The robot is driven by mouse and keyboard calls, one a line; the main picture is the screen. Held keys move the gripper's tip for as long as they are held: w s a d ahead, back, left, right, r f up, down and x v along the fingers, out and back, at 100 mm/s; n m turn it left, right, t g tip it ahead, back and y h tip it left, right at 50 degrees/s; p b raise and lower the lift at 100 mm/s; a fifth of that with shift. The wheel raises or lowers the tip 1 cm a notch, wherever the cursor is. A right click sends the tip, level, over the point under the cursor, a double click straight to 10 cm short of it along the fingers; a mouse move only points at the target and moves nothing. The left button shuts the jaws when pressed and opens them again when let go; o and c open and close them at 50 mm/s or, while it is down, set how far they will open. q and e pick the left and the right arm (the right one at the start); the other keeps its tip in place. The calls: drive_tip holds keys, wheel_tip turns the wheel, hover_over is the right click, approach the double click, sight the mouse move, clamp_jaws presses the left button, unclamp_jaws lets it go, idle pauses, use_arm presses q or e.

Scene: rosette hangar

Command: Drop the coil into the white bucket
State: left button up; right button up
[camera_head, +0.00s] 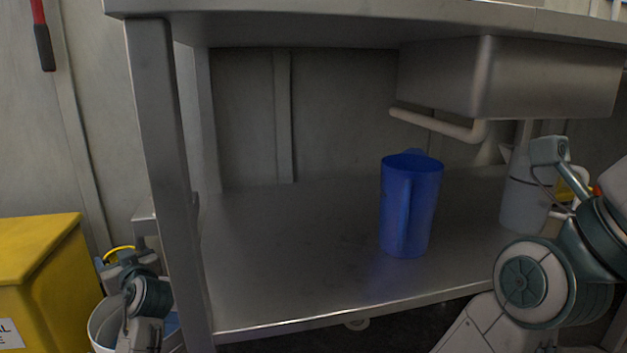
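A thin yellow loop (119,249), which looks like part of the coil, shows at the lower left, right at my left gripper (122,266). Most of the loop is hidden behind the gripper. The white bucket (98,325) stands below, partly covered by my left arm and cut off by the bottom of the picture. The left gripper is above the bucket's rim. Its fingers are small and dark, and I cannot tell whether they are closed on the loop. My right arm is at the right; its fingertips cannot be made out.
A steel bench with a lower shelf (290,260) fills the middle; its leg (160,180) stands just right of my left arm. A blue jug (420,205) and a grey container (522,200) stand on the shelf. A yellow bin (40,250) is at the left.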

use_arm(q)
wheel_tip(320, 180, down, 5)
drive_tip(key=b, duration=0.4)
drive_tip(key=shift+s+a+r, duration=0.15)
drive_tip(key=o, duration=1.1)
drive_tip(key=shift+c, duration=0.2)
